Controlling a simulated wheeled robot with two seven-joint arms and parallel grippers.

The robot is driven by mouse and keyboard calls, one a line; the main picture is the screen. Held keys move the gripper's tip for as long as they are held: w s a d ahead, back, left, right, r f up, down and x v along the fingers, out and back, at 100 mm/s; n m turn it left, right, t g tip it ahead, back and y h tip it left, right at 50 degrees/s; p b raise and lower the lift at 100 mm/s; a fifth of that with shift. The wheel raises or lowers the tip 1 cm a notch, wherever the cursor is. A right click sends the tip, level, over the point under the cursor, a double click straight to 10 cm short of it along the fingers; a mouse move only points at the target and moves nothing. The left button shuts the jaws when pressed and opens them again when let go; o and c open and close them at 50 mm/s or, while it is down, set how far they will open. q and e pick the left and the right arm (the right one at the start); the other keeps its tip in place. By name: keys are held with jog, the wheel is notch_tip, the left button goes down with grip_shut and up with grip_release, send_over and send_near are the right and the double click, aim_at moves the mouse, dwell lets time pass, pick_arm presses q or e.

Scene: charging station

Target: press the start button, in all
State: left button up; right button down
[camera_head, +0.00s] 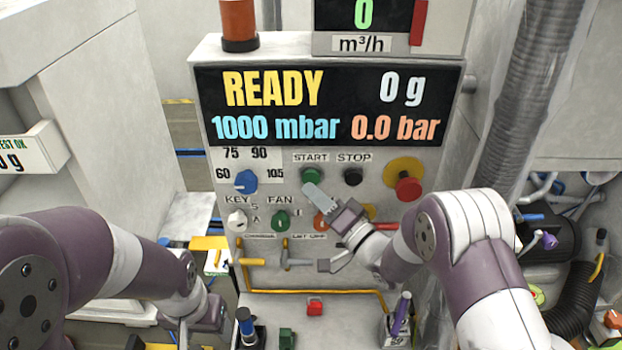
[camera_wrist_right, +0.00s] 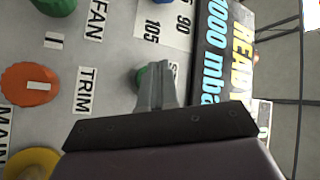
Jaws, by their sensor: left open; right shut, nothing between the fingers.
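The green start button (camera_head: 312,175) sits on the grey control panel (camera_head: 330,205) under the START label. My right gripper (camera_head: 312,190) is shut and empty, its fingertips just below the button in the head view. In the right wrist view the fingertips (camera_wrist_right: 155,68) overlap the green button (camera_wrist_right: 139,80), which is partly hidden. I cannot tell whether they touch. The display (camera_head: 330,105) reads READY, 0 g, 1000 mbar and 0.0 bar. My left gripper (camera_head: 184,330) is low at the left, away from the panel buttons; its fingers are small and partly hidden.
The black stop button (camera_head: 353,176) is close right of start, and a red emergency knob (camera_head: 408,187) on yellow lies further right. A blue knob (camera_head: 246,181), a white key switch (camera_head: 237,221) and a green fan knob (camera_head: 280,220) sit at the left. Yellow pipes (camera_head: 310,292) run below.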

dwell(0.7)
jog(key=shift+w, duration=0.45)
jog(key=shift+w+b, duration=0.35)
jog(key=shift+w, duration=0.1)
dwell(0.5)
jog(key=shift+s, duration=0.9)
jog(key=s+p, duration=0.1)
jog(key=s, duration=0.4)
dwell(0.8)
